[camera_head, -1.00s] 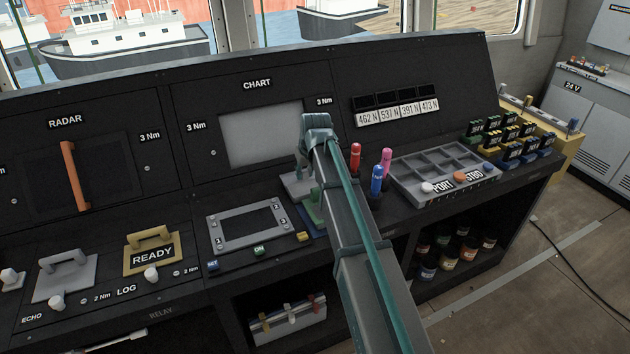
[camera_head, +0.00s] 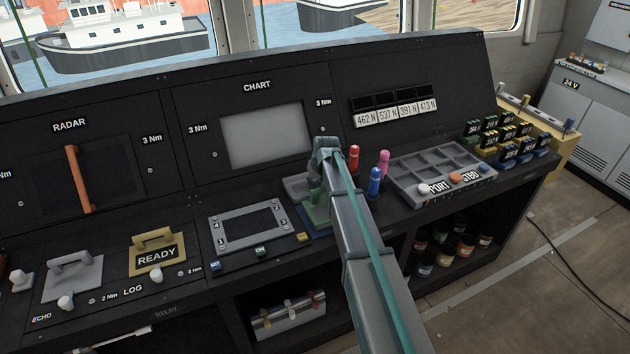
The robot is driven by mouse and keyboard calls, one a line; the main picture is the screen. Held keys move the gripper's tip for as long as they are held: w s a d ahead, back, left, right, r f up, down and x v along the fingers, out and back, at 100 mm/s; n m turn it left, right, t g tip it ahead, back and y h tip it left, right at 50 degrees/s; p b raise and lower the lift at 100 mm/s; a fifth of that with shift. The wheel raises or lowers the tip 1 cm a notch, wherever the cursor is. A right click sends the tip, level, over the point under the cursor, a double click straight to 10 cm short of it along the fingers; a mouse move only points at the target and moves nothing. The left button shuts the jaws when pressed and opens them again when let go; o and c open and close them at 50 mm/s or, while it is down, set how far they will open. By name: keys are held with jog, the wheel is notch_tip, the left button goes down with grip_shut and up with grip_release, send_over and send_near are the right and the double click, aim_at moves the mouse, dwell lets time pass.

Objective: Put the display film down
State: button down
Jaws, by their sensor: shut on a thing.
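My gripper (camera_head: 316,200) is low over the console, in front of the chart panel's lower right corner. Its fingers are small here and partly hidden by my own arm. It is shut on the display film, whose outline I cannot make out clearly. A green piece (camera_head: 315,214) shows just below the fingers, above or on a blue flat base (camera_head: 318,231). I cannot tell whether they touch. A grey flat piece (camera_head: 296,187) shows left of the fingers. The chart screen (camera_head: 265,136) is a plain grey rectangle behind.
Red, pink and blue upright markers (camera_head: 375,183) stand close right of my arm. A grey compartment tray (camera_head: 428,172) lies beyond them. A framed dark display (camera_head: 248,223) lies left of the blue base, with small buttons along its front.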

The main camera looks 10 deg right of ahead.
jog(key=shift+f, duration=0.2)
jog(key=shift+f, duration=0.15)
jog(key=c, duration=0.9)
grip_release()
jog(key=shift+c, duration=0.2)
jog(key=shift+r, duration=0.3)
jog(key=b+v, duration=0.2)
jog(key=v, duration=0.9)
jog(key=shift+s+r+b, duration=0.2)
jog(key=shift+r+b, duration=0.2)
